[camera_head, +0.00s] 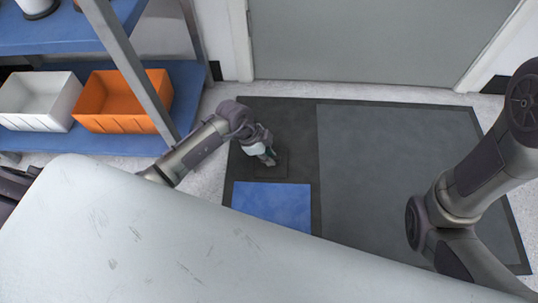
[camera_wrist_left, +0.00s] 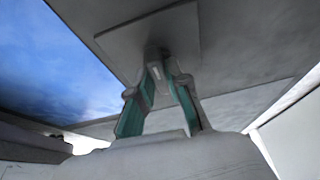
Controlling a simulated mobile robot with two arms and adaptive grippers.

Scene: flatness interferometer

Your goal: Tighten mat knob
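My left gripper (camera_head: 268,158) points down at the dark mat (camera_head: 268,113), over a faint square plate just behind the blue panel. In the left wrist view, the two teal-padded fingers (camera_wrist_left: 163,78) stand a little apart. A small grey knob (camera_wrist_left: 157,54) on the square plate (camera_wrist_left: 182,35) shows at their tips. I cannot tell whether the fingers press on the knob. The knob is hidden behind the gripper in the head view. My right arm shows at the right, but its gripper is out of view.
The mat has a blue panel (camera_head: 272,205) and a large grey panel (camera_head: 395,150). A blue shelf (camera_head: 190,82) with a white bin (camera_head: 38,104) and an orange bin (camera_head: 122,104) stands at left. A grey door (camera_head: 375,40) is behind. A pale surface (camera_head: 150,235) fills the front.

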